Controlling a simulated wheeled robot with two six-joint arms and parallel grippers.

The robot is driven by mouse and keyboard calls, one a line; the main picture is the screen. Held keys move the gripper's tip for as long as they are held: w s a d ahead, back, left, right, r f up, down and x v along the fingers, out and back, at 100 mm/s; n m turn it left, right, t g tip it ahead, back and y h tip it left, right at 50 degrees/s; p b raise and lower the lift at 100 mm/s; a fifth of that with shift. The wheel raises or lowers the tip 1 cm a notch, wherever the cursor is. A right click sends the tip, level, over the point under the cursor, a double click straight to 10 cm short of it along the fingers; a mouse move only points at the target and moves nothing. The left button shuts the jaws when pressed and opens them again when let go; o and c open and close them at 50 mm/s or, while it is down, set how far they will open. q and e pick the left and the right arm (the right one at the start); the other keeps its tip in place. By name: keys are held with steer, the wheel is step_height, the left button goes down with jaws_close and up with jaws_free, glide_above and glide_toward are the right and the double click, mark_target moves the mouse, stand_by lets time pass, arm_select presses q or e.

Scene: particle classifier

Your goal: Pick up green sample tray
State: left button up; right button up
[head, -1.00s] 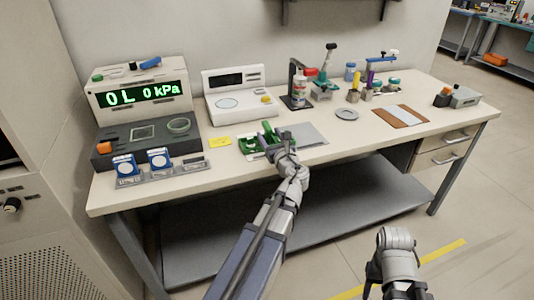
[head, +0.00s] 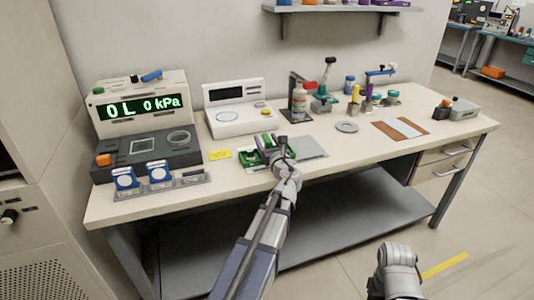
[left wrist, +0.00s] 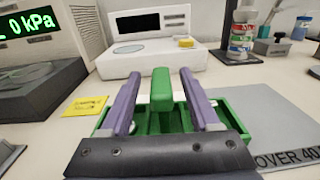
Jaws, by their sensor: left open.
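The green sample tray (head: 250,157) sits on the bench top in front of the white instrument, on a pale mat. In the left wrist view the tray (left wrist: 220,104) shows its green walls and a raised green handle (left wrist: 161,88) in its middle. My left gripper (head: 268,143) is over the tray. In the left wrist view its two purple fingers (left wrist: 160,98) stand open on either side of the handle, with gaps to it. The wrist hides the tray's near part. My right arm (head: 398,272) shows at the bottom, away from the bench; its fingers are out of frame.
A yellow note (head: 219,154) lies left of the tray and a grey plate (head: 308,147) right of it. The white instrument (head: 238,107) stands behind. The pressure display unit (head: 143,105) and blue-white round samples (head: 124,178) are at left. The bench's front edge is clear.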

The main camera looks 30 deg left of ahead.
arm_select(q)
steer(key=x, duration=0.3)
steer(key=shift+w+d, duration=0.1)
jaws_close()
stand_by(0.4)
stand_by(0.9)
